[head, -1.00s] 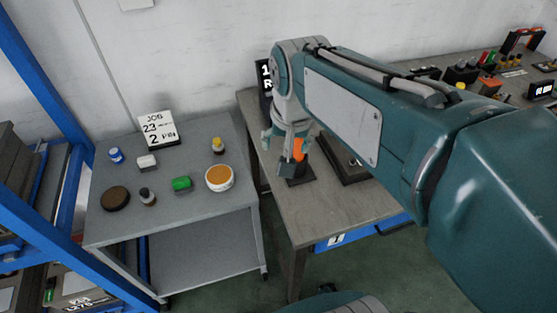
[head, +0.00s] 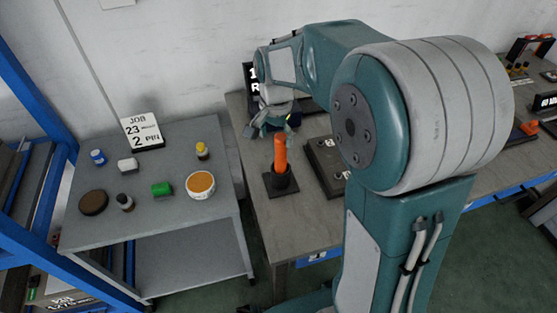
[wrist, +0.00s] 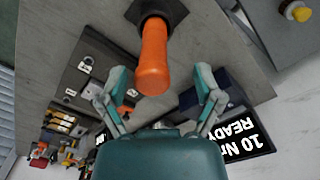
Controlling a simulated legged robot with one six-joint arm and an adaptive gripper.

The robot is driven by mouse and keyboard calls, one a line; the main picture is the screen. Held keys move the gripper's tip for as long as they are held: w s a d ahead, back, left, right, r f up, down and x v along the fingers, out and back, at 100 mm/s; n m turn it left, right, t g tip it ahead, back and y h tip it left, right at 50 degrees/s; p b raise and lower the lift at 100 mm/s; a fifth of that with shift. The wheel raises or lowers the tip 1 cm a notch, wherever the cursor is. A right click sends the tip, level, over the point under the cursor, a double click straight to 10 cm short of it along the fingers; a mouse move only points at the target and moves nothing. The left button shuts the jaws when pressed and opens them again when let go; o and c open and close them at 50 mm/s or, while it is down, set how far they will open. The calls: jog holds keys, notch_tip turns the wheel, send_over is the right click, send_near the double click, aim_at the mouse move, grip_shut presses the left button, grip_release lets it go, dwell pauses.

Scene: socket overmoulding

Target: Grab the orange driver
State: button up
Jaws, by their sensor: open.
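The orange driver (head: 280,155) stands upright in a dark holder (head: 281,184) near the left end of the wooden workbench. In the wrist view, the orange driver (wrist: 154,58) shows ahead of and between the fingers, with the dark holder (wrist: 157,12) at its far end. My gripper (head: 273,126) is behind the driver's top in the head view, apart from it as far as I can tell. In the wrist view my gripper (wrist: 163,84) is open and empty, one finger to each side of the driver's near end.
A dark plate with fittings (head: 325,160) lies right of the holder. A black display (head: 252,78) stands behind the gripper; it reads "10 N… READY" in the wrist view (wrist: 243,138). A grey cart (head: 150,222) with small containers and a job sign (head: 142,131) stands left.

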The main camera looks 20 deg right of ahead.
aim_at(281, 149)
jog(key=f, duration=0.1)
jog(key=d+f, duration=0.1)
jog(key=f, duration=0.2)
jog(key=shift+w+d+f, duration=0.15)
jog(key=shift+d+f, duration=0.15)
jog(key=shift+d, duration=0.1)
jog(key=shift+a+f, duration=0.25)
jog(key=shift+f, duration=0.05)
jog(key=shift+a, duration=0.15)
jog(key=shift+c, duration=0.7)
jog(key=shift+d, duration=0.25)
grip_shut()
